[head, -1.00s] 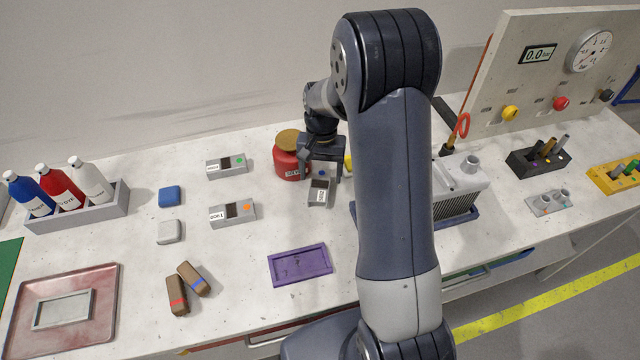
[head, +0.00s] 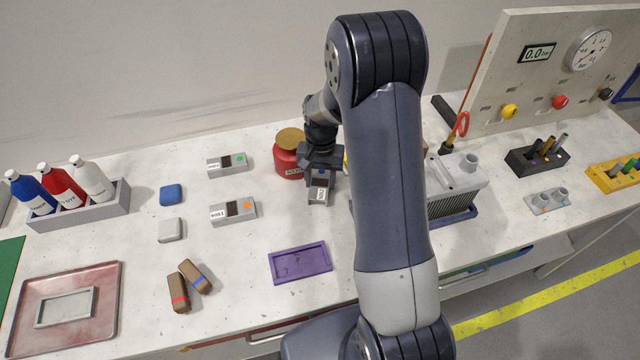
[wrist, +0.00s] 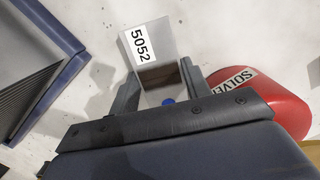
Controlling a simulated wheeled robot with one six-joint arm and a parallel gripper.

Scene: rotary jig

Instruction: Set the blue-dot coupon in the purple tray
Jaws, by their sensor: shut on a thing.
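The blue-dot coupon (head: 319,190) is a grey block with a dark brown patch, a blue dot and a white number label. In the wrist view the coupon (wrist: 150,52) reads 5052, and its blue dot shows near the gripper's body. My gripper (head: 320,172) is shut on it, with one finger along each side in the wrist view (wrist: 160,85). I cannot tell whether the coupon touches the table. The purple tray (head: 326,260) lies flat and empty in front of my gripper, nearer the table's front edge.
A red solvent can (head: 289,160) stands close beside my gripper. A green-dot coupon (head: 227,165) and an orange-dot coupon (head: 233,212) lie to the left. A finned grey unit (head: 455,195) stands on the right. The table between gripper and tray looks clear.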

